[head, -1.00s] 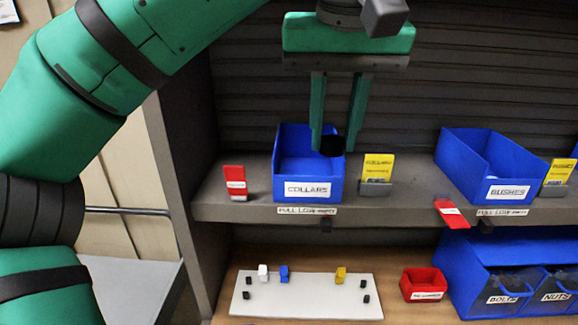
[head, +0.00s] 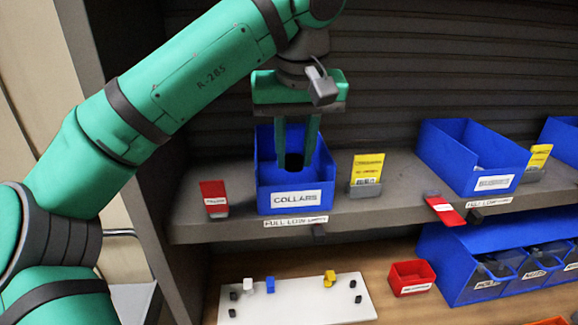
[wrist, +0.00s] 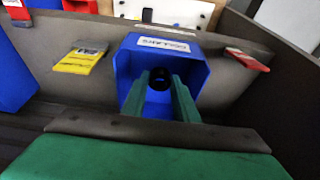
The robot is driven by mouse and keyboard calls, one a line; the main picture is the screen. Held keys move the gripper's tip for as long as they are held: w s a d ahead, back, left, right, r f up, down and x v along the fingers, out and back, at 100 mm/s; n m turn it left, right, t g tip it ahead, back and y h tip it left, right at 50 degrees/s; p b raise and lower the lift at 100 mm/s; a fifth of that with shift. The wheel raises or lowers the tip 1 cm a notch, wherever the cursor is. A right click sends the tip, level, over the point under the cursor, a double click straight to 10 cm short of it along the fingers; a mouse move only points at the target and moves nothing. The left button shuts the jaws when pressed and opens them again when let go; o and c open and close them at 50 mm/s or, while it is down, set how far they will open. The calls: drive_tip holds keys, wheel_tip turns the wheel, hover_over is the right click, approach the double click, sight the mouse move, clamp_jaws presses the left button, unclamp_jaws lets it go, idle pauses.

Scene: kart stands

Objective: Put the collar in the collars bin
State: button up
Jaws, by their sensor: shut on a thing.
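The collar (head: 294,162) is a small black ring, and it also shows in the wrist view (wrist: 159,79). My gripper (head: 296,158) points down and is shut on the collar between its green fingers. The blue collars bin (head: 291,201), labelled COLLARS, stands on the grey shelf. In the head view the fingertips and collar are within the bin's outline, below its back rim. In the wrist view (wrist: 160,85) they are framed by the bin's walls. The gap between collar and bin floor cannot be judged.
A red card (head: 214,196) stands left of the bin and a yellow card (head: 367,170) right of it. A blue bushes bin (head: 478,160) is further right. Below are a white board (head: 300,304) with small blocks and a small red bin (head: 411,278).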

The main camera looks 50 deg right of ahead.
sight(295, 170)
drive_tip(key=shift+w+d+f, duration=0.2)
drive_tip(key=shift+d+f, duration=0.05)
drive_tip(key=shift+f, duration=0.3)
drive_tip(key=shift+a+x, duration=0.1)
drive_tip(key=shift+x, duration=0.5)
drive_tip(key=shift+a+x, duration=0.15)
drive_tip(key=shift+x, duration=0.45)
drive_tip(key=shift+a+f, duration=0.1)
drive_tip(key=shift+f, duration=0.25)
drive_tip(key=shift+s, duration=0.1)
drive_tip(key=shift+s, duration=0.1)
drive_tip(key=shift+f, duration=0.3)
drive_tip(key=shift+f, duration=0.3)
